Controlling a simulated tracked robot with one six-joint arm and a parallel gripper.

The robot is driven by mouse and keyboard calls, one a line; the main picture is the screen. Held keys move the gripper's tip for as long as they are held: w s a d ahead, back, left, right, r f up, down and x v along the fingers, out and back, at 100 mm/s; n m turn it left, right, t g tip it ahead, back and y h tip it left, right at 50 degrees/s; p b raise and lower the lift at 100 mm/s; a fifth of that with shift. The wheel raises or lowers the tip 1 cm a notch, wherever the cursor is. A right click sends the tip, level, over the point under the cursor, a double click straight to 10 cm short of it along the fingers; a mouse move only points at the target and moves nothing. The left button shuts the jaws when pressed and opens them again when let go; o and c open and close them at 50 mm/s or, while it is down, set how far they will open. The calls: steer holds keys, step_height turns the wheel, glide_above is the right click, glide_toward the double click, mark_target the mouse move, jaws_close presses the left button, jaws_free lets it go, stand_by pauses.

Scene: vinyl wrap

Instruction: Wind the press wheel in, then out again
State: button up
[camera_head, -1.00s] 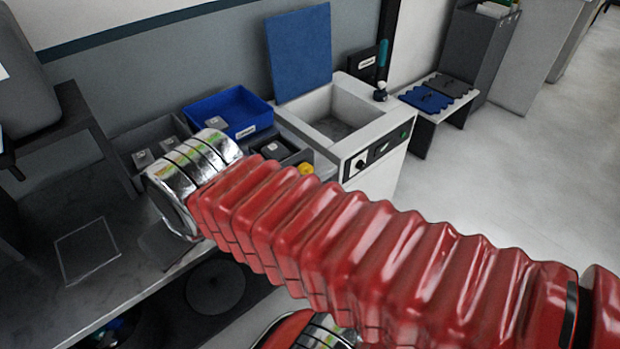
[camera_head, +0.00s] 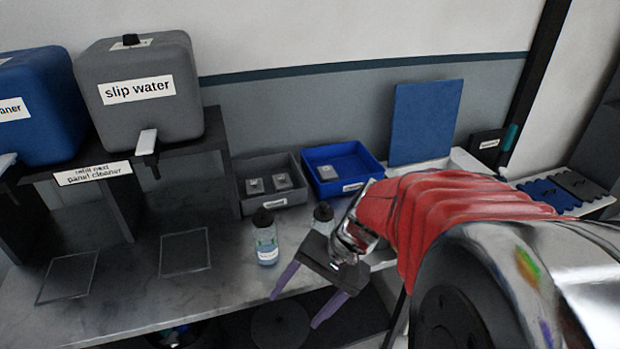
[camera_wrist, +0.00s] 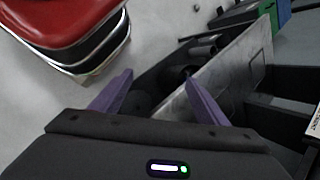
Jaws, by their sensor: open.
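My gripper (camera_head: 294,312) has two purple fingers spread apart with nothing between them. In the head view it hangs at the bench's front edge, pointing down. In the wrist view my gripper (camera_wrist: 158,76) also shows open and empty, with the bench and the dark space under it beyond the fingers. I cannot make out a press wheel in either view. A dark round disc (camera_head: 280,326) lies low under the bench, beyond the fingers; I cannot tell what it is.
Two bottles, one at the front (camera_head: 265,238) and one partly behind my wrist (camera_head: 323,217), stand on the bench (camera_head: 130,300). Behind are a grey bin (camera_head: 273,200), a blue bin (camera_head: 341,178) and the slip water tank (camera_head: 140,92).

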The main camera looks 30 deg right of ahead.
steer(key=w+d+f+m+t+y, duration=0.1)
steer(key=w+d+f+m+t, duration=0.15)
steer(key=d+m+t, duration=0.5)
steer(key=w+d+f+m+t+y, duration=0.1)
steer(key=d+f+m+t, duration=0.3)
steer(key=d+m, duration=0.6)
steer(key=s+d+f+m+t+h, duration=0.2)
steer(key=s+d+m+h, duration=0.3)
steer(key=d, duration=0.4)
steer(key=s+d+f+m+t+h, duration=0.2)
steer(key=s+d+f+m+h, duration=0.3)
steer(key=s+d+m+h, duration=0.1)
steer(key=d+h, duration=0.1)
steer(key=d, duration=0.1)
steer(key=shift+s+d+f, duration=0.15)
steer(key=shift+d+f, duration=0.1)
steer(key=shift+d, duration=0.1)
steer(key=x, duration=1.4)
steer(key=shift+a+r, duration=0.15)
steer(key=c, duration=1)
